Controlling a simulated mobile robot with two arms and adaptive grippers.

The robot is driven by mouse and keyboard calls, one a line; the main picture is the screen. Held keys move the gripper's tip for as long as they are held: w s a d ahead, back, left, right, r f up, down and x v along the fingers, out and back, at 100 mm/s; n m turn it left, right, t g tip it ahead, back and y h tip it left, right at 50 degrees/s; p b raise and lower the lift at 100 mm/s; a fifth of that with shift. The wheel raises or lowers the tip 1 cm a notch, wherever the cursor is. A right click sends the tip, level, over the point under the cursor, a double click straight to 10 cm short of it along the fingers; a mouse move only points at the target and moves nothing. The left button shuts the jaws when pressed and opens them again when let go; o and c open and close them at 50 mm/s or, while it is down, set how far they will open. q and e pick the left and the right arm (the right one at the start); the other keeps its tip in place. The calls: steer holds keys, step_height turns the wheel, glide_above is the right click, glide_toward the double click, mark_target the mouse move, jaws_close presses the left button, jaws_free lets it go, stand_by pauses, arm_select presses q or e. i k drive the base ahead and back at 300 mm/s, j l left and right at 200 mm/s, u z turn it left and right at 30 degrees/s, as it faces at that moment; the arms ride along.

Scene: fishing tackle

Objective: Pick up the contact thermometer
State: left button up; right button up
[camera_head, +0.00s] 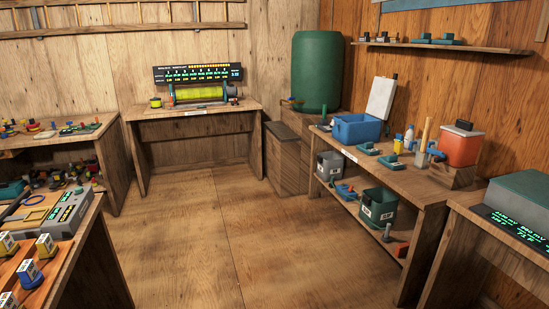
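I cannot make out which thing is the contact thermometer; many small items are too small to tell apart. Small teal and dark devices (389,161) lie on the right workbench (408,184). Several small white-faced blocks on coloured bases (46,245) stand on the near left table. Neither of my grippers is in view.
A blue bin (357,128) and an orange bucket (460,147) stand on the right workbench, with bins on its lower shelf. A back table (192,110) holds a yellow-green spool (199,93). A green barrel (317,72) stands in the corner. The middle floor (215,225) is clear.

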mark_target(399, 145)
steer(key=i+j, duration=0.1)
steer(key=i, duration=0.5)
steer(key=i+j, duration=0.1)
steer(key=i, duration=0.55)
steer(key=i+j+z, duration=0.1)
steer(key=i, duration=0.5)
